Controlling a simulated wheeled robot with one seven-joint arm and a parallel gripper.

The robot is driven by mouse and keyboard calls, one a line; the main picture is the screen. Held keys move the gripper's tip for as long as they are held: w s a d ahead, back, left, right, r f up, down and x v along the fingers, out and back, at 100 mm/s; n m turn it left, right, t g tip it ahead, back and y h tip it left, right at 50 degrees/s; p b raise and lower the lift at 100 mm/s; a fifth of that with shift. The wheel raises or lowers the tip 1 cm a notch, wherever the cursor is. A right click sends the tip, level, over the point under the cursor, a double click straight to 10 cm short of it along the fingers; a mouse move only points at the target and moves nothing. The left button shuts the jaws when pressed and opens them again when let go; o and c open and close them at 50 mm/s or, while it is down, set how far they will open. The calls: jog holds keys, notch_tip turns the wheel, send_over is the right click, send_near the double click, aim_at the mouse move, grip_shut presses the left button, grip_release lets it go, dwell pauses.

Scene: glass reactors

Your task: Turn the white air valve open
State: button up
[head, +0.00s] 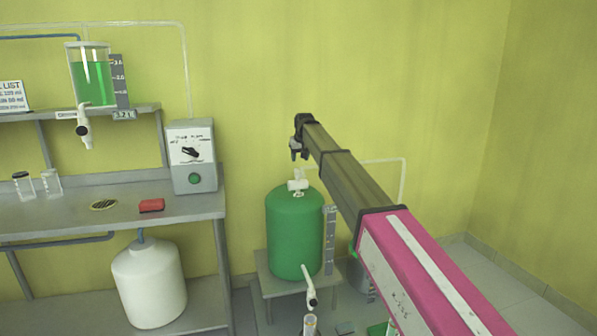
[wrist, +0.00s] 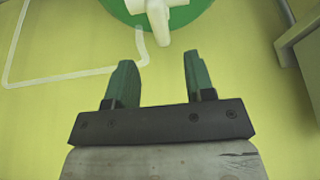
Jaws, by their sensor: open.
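The white air valve (head: 298,186) sits on top of the green tank (head: 294,232) in the head view. It also shows in the wrist view at the top edge (wrist: 156,18), partly cut off, on the green tank top (wrist: 193,12). My gripper (wrist: 158,72) is open and empty, its two green fingers apart and pointing toward the valve. In the wrist view the valve lies beyond the fingertips, between them in direction and clear of both. In the head view my gripper (head: 297,150) hangs above the valve, and its fingers show only small and dark.
A thin white pipe (head: 404,178) runs along the wall beside the tank. The tank stands on a low grey stand (head: 262,272) with a gauge strip (head: 330,240) at its right. A grey bench (head: 190,210) with a control box (head: 191,157) is at the left.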

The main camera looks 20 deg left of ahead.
aim_at(298, 170)
jog(key=x, duration=0.8)
jog(key=shift+s, duration=0.1)
grip_shut()
